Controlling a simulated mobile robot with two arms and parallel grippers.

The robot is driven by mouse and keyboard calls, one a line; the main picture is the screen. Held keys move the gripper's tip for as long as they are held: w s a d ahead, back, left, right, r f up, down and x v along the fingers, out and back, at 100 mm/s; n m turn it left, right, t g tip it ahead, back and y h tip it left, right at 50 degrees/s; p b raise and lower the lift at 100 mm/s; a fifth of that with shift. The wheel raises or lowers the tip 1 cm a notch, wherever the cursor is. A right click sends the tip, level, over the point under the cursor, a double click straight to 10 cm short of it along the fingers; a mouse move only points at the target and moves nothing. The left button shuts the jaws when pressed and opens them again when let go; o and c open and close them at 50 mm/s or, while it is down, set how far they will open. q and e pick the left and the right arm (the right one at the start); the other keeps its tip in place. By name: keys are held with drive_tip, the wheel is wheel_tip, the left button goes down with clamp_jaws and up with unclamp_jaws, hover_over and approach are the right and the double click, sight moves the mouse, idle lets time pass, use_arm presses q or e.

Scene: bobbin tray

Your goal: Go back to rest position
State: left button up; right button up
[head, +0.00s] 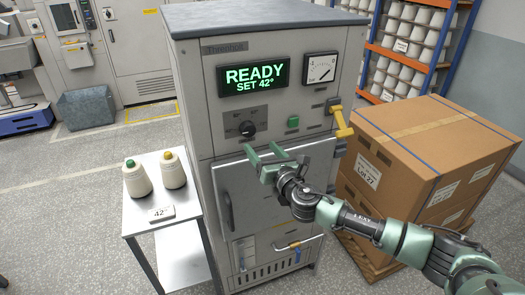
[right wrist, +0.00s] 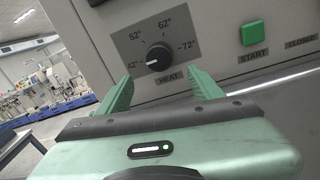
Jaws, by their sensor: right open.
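The grey machine (head: 200,110) stands in the middle of the head view. Its display (head: 253,81) reads READY, SET 42°. My right gripper (head: 265,150) is open and empty in front of the machine, just below the heat knob (head: 247,129). In the right wrist view the gripper's (right wrist: 161,78) green fingers stand apart on either side below the black knob (right wrist: 158,56). The fingers look clear of the knob. The knob's white mark points left, toward 42°. The green START button (right wrist: 253,33) is to the right. My left gripper is not in view.
A small white table (head: 137,220) at left holds two thread cones (head: 138,180) and a 42° card (head: 161,213). A yellow lever (head: 341,122) sticks out at the machine's right. A large cardboard box (head: 420,135) stands on a pallet, close behind my right arm.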

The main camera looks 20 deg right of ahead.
drive_tip(key=s+d+f+m+g+h+b, duration=0.1)
drive_tip(key=s+d+f+m+g+b, duration=0.2)
drive_tip(key=f, duration=0.9)
drive_tip(key=s+d+f+m+g+h+b, duration=0.15)
drive_tip(key=f+m, duration=0.45)
drive_tip(key=f, duration=0.6)
drive_tip(key=s+d+f+m+g+b, duration=0.15)
drive_tip(key=s+f+m, duration=0.25)
drive_tip(key=f, duration=0.8)
drive_tip(key=s+f+m+g+b, duration=0.15)
drive_tip(key=s+f+m, duration=0.25)
drive_tip(key=s+f, duration=0.5)
drive_tip(key=s+f+m+g+b, duration=0.1)
drive_tip(key=s+f+m+g, duration=0.25)
drive_tip(key=s+f, duration=0.55)
drive_tip(key=s+a+f+m+g+b, duration=0.1)
drive_tip(key=s+a+f+m+g, duration=0.1)
drive_tip(key=s+f+m, duration=0.2)
drive_tip(key=s+a+f+m+g+b, duration=0.2)
drive_tip(key=s+f+m, duration=0.2)
drive_tip(key=s+f, duration=0.6)
drive_tip(key=s+a+f+m+g+b, duration=0.1)
drive_tip(key=s+f+m, duration=0.3)
drive_tip(key=s, duration=1.7)
wheel_tip(320, 180, down, 3)
drive_tip(key=shift+a+r+g+y, duration=0.1)
drive_tip(key=shift+a+g+y, duration=0.25)
drive_tip(key=shift+a+g, duration=0.15)
